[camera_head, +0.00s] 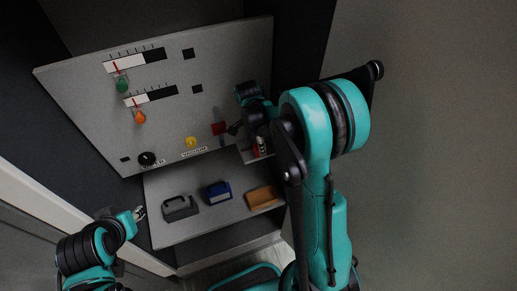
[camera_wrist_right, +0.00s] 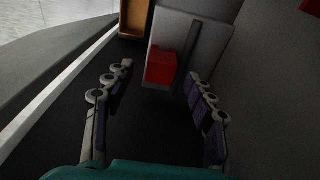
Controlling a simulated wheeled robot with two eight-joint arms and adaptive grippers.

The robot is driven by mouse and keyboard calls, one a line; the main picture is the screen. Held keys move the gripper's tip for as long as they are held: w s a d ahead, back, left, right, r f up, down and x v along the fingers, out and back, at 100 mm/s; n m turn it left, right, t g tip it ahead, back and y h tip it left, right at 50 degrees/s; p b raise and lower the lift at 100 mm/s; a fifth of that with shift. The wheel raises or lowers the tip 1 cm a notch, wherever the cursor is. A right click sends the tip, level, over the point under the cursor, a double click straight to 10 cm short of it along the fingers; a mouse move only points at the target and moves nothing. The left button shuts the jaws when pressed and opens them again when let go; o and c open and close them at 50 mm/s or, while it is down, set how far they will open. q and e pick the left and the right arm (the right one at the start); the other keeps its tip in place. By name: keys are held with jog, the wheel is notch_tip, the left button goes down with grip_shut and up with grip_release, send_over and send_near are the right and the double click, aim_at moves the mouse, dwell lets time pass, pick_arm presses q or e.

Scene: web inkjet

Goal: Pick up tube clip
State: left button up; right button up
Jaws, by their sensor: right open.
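A red block (camera_wrist_right: 160,67) sits at a light grey holder (camera_wrist_right: 180,30) beside a dark upright bar in the right wrist view. I cannot tell for sure that it is the tube clip.
A sloping grey panel (camera_head: 70,95) carries sliders, knobs and a red part (camera_head: 218,128). Below it a grey shelf (camera_head: 225,220) holds a dark grey object (camera_head: 179,208), a blue one (camera_head: 217,193) and an orange tray (camera_head: 263,197). A pale frame edge (camera_head: 75,215) runs along the left.

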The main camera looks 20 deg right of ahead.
notch_tip(320, 180, down, 4)
jog(key=shift+d+r, duration=0.1)
jog(key=shift+r, duration=0.05)
jog(key=c, duration=1)
jog(key=shift+r, duration=0.1)
